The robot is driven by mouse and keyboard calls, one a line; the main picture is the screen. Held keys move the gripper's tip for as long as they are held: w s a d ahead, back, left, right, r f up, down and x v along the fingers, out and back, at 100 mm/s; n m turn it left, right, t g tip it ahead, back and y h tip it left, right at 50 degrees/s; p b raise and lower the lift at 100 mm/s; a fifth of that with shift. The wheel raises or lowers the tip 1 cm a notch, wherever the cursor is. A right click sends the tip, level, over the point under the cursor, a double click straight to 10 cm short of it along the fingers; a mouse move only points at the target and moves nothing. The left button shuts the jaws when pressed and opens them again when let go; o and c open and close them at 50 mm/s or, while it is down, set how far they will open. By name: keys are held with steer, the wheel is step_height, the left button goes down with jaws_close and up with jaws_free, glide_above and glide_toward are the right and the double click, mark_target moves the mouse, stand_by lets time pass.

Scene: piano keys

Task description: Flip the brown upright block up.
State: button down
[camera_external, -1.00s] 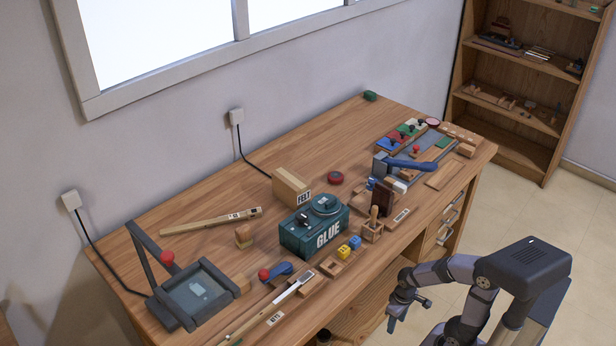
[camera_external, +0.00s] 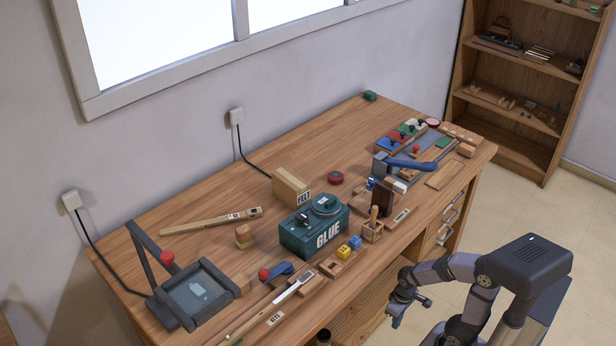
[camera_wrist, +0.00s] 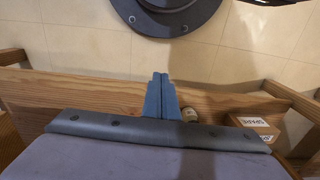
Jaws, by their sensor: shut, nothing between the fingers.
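The dark brown upright block (camera_external: 382,197) stands on the workbench near its front edge, in the external view. It is just behind a small wooden holder with a peg (camera_external: 373,223). My gripper (camera_external: 396,321) hangs in front of the bench, below and to the right of the block, well apart from it. In the wrist view my gripper (camera_wrist: 160,78) shows its blue fingers together, with nothing between them. The brown block cannot be made out in the wrist view.
The green glue box (camera_external: 314,227) stands left of the block. A blue-handled tool (camera_external: 410,164) and colored blocks lie behind it to the right. The bench's front edge lies between my arm and the block. In the wrist view, a box marked SPARE (camera_wrist: 252,124) sits low.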

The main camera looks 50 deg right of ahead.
steer(key=s+a+r+g+y+p, duration=0.15)
steer(key=a+r+p, duration=0.35)
steer(key=r+p, duration=0.5)
steer(key=s+a+r+m+g+y+p, duration=0.1)
steer(key=s+a+r+p, duration=0.2)
steer(key=a+r+p, duration=0.55)
steer(key=s+a+r+g+y+p, duration=0.1)
steer(key=s+r+y+p, duration=0.1)
steer(key=r+p, duration=0.9)
steer(key=w+d+r+n+t+h+p, duration=0.25)
steer(key=w+d+r+n+p, duration=0.3)
steer(key=w+r, duration=0.35)
steer(key=w+d+r+n+t+h+p, duration=0.1)
steer(key=w+d+r+n+h+p, duration=0.5)
steer(key=r, duration=0.5)
steer(key=w+d+r+n+y+p, duration=0.1)
steer(key=w+r+n+p, duration=0.6)
steer(key=w+r+p, duration=0.1)
step_height(320, 180, up, 3)
steer(key=shift+w+f+n, duration=0.2)
steer(key=shift+w+n, duration=0.15)
steer(key=shift+w, duration=0.4)
